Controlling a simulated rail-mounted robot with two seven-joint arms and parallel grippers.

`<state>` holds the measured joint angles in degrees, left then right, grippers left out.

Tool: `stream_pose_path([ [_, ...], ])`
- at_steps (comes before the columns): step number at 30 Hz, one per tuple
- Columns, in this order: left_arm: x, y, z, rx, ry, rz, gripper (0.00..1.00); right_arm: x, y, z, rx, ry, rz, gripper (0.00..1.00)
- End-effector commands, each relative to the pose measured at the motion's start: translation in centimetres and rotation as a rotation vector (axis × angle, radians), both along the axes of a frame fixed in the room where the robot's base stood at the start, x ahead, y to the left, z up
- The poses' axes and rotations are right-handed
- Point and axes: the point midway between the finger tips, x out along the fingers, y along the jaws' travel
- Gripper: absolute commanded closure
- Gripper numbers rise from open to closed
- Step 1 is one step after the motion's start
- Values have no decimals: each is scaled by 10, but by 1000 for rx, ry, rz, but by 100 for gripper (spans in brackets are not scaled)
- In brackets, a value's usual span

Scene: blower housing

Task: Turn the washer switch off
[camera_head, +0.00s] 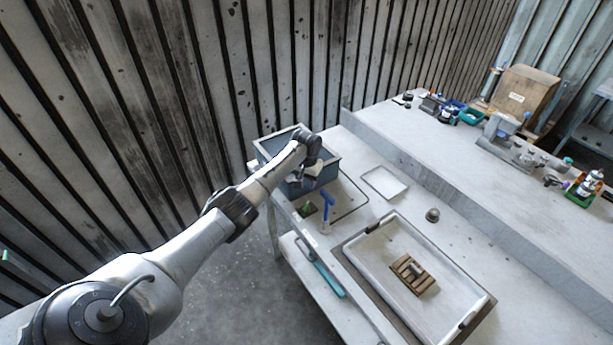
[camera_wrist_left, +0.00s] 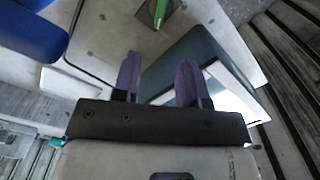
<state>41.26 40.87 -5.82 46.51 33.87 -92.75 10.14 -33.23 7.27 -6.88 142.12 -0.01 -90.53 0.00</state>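A small green switch (camera_head: 308,208) sits on a dark square plate on the bench top, in front of the blue-grey box (camera_head: 330,172). I take it to be the washer switch. In the left wrist view the green switch (camera_wrist_left: 160,12) is at the top edge, partly cut off. My left gripper (camera_head: 311,181) is above the near side of the box, just behind the switch and apart from it. In the left wrist view its two purple-grey fingers (camera_wrist_left: 159,62) are spread with nothing between them. The switch's exact position is too small to tell. My right gripper is not in view.
A blue upright post (camera_head: 327,208) stands just right of the switch; a blue shape (camera_wrist_left: 28,35) shows in the wrist view. A white tray (camera_head: 372,240) with a brown slatted block (camera_head: 412,273) lies to the right. A corrugated wall (camera_head: 230,90) stands behind.

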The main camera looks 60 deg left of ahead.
Motion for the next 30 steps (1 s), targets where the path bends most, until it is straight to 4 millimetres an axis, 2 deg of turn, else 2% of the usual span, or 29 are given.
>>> stream_pose_path([
  [7,0,0,14,1,-1,1,61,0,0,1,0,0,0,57],
  [30,0,0,15,1,-3,-27,61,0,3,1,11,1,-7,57],
])
